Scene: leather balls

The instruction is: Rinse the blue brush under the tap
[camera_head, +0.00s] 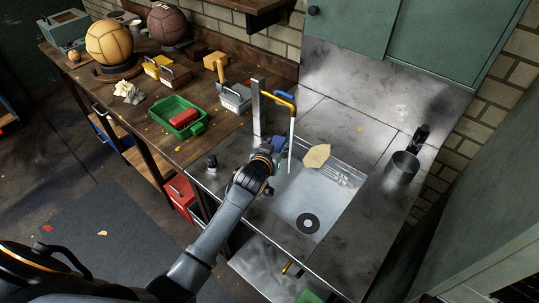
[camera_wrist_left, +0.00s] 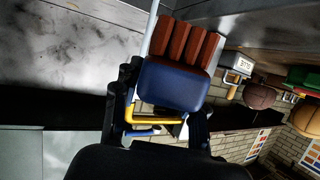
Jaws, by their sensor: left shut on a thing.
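The blue brush (camera_wrist_left: 172,86) with red-brown bristles is held between the black fingers of my left gripper (camera_wrist_left: 160,125). In the head view, my left gripper (camera_head: 270,162) is at the sink's left edge, by the water, and a bit of the blue brush (camera_head: 280,145) shows there. The tap (camera_head: 257,108) is a grey post with a yellow spout. A thin pale water stream (camera_head: 292,140) falls from the spout. In the wrist view, the stream (camera_wrist_left: 152,28) passes close beside the bristles; I cannot tell whether it touches them. My right gripper is not in view.
The steel sink (camera_head: 330,215) has a round drain and a beige piece (camera_head: 316,155) at its back. A dark cup (camera_head: 402,166) stands to its right. A green tray (camera_head: 178,118) with a red item and a grey basket (camera_head: 235,98) are on the wooden bench at left.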

